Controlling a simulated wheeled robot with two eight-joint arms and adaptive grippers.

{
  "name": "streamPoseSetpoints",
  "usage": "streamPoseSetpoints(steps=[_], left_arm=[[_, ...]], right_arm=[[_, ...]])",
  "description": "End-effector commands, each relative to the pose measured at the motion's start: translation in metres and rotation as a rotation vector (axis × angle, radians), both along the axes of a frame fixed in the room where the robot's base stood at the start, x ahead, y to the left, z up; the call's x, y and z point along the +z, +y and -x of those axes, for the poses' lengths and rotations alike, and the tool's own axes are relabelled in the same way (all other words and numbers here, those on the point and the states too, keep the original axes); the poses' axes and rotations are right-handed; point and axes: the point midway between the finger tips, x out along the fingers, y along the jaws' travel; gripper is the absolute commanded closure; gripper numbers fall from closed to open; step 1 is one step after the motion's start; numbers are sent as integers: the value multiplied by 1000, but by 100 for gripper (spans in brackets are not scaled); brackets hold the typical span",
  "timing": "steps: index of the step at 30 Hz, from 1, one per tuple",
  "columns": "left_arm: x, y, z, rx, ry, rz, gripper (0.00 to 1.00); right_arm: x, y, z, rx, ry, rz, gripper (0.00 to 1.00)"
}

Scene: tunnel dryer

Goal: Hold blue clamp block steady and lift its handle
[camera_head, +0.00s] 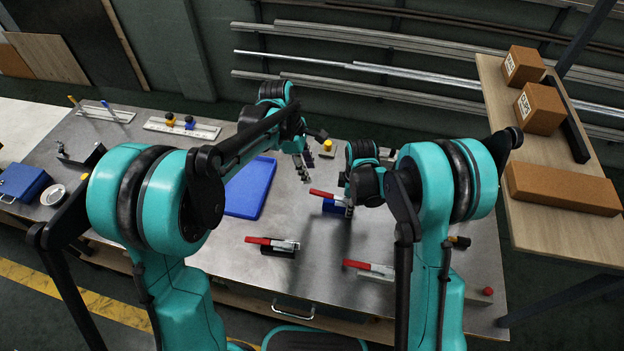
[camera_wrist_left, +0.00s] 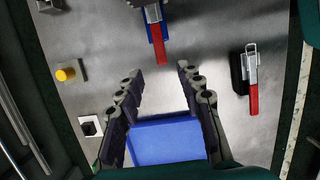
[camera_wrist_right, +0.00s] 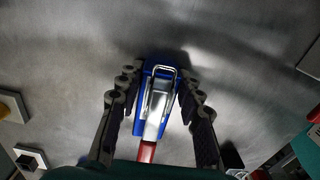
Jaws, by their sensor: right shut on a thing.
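The blue clamp block (camera_head: 333,208) stands on the metal table with its red handle (camera_head: 321,193) lying low and pointing left. In the right wrist view, the blue block (camera_wrist_right: 149,74) with its metal clamp sits between the two fingers of my right gripper (camera_wrist_right: 158,80), which is shut on it. The handle's red end (camera_wrist_right: 146,152) shows at the bottom there. My left gripper (camera_head: 304,167) is open and empty above the table, up and left of the block. In the left wrist view, the red handle (camera_wrist_left: 160,40) points toward the open left fingers (camera_wrist_left: 160,72), apart from them.
A black clamp with a red handle (camera_head: 272,244) and another red-handled clamp (camera_head: 369,268) lie nearer the front. A yellow cylinder (camera_head: 327,148) stands behind. A wooden shelf with brown boxes (camera_head: 541,107) is at the right.

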Motion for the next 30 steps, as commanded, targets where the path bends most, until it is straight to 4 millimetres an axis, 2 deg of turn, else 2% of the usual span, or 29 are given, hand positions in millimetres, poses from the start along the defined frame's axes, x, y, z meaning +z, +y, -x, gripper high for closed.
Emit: streamPoseSetpoints(steps=[4,11,18,25,30], left_arm=[[22,6,-1,0,0,0,63],[32,9,-1,0,0,0,63],[31,10,-1,1,2,5,63],[14,27,-4,4,18,126,63],[2,22,-3,-2,18,139,63]], right_arm=[[0,0,0,0,0,0,100],[0,0,0,0,0,0,100],[0,0,0,0,0,0,100],[0,0,0,0,0,0,100],[0,0,0,0,0,0,100]])
